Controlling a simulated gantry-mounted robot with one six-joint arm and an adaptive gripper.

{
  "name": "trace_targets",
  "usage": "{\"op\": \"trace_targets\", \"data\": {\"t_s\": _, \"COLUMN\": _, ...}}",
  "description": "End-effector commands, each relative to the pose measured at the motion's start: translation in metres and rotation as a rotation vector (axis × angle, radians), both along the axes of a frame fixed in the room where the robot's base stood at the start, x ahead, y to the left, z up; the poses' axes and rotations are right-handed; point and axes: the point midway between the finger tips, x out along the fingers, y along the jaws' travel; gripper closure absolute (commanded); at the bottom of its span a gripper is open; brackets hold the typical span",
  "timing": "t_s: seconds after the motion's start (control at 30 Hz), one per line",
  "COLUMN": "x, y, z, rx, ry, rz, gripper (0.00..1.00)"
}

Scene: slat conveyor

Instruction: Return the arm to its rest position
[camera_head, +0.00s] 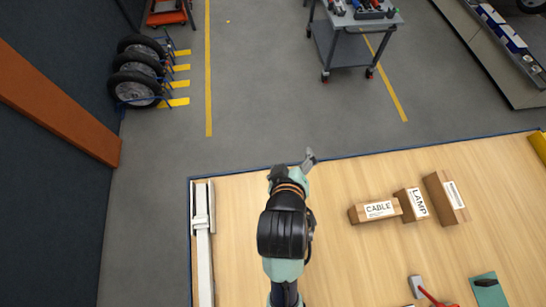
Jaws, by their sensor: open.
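My arm reaches up from the bottom middle of the head view, over the wooden tabletop (340,250). My gripper (310,156) is at the far end of the arm, near the table's back edge. Only a small grey part of it shows; the rest is hidden behind the wrist. It is open, and I see nothing held in it. No box touches it.
Three brown boxes stand right of the arm: a CABLE box (357,215), a LAMP box (402,205) and another box (436,197). A red-handled tool (430,295) and a green pad (490,296) lie at the front right. A white rail (203,255) runs along the left edge.

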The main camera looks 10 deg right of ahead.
Motion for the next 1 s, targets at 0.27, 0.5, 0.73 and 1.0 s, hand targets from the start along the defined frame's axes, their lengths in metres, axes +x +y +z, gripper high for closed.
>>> {"op": "trace_targets", "data": {"t_s": 0.27, "x": -0.017, "y": 0.088, "z": 0.075, "rx": 0.537, "ry": -0.268, "rz": -0.035, "gripper": 0.13}}
{"op": "trace_targets", "data": {"t_s": 0.5, "x": -0.017, "y": 0.089, "z": 0.076, "rx": 0.552, "ry": -0.272, "rz": -0.039, "gripper": 0.13}}
{"op": "trace_targets", "data": {"t_s": 0.73, "x": -0.017, "y": 0.088, "z": 0.118, "rx": 0.550, "ry": -0.272, "rz": -0.041, "gripper": 0.13}}
{"op": "trace_targets", "data": {"t_s": 1.0, "x": -0.017, "y": 0.087, "z": 0.244, "rx": 0.550, "ry": -0.274, "rz": -0.046, "gripper": 0.13}}
